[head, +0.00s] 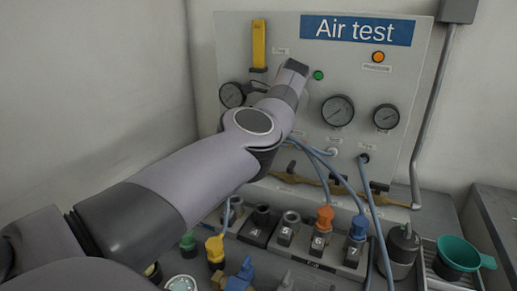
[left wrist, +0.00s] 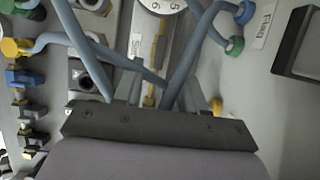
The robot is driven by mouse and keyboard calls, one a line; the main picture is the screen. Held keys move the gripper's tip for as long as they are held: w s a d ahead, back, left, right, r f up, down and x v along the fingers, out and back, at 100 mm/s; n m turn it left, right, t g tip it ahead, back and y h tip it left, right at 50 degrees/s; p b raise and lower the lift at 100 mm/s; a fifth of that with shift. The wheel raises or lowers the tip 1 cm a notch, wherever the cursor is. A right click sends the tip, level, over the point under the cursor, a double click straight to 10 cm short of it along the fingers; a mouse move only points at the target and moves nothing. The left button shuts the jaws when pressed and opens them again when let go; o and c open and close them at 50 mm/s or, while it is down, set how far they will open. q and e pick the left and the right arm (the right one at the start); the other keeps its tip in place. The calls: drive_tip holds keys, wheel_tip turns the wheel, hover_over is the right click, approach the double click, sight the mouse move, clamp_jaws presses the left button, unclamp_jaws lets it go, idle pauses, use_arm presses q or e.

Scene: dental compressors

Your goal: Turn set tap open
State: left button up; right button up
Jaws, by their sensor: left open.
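In the left wrist view, my left gripper (left wrist: 155,82) is open, with its two grey fingers pointing toward the Air test panel. A narrow yellow-brass tap piece (left wrist: 158,55) shows between and beyond the fingers, beside a label that seems to read "Set" (left wrist: 135,46). A blue hose crosses in front of part of it. I cannot tell whether the fingers touch the tap. In the head view, my left arm reaches across to the panel (head: 300,50) and hides the gripper and this tap. My right gripper is not in view.
Blue hoses (head: 330,170) hang across the panel's lower part, close to my left gripper. Several gauges, including one at the centre (head: 337,110), sit above. Below are numbered sockets with coloured plugs, such as an orange one (head: 324,217), and a green funnel (head: 460,252).

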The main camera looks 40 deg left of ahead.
use_arm(q)
drive_tip(key=v, duration=0.2)
drive_tip(key=shift+d+r, duration=0.1)
drive_tip(key=shift+r, duration=0.25)
idle(0.4)
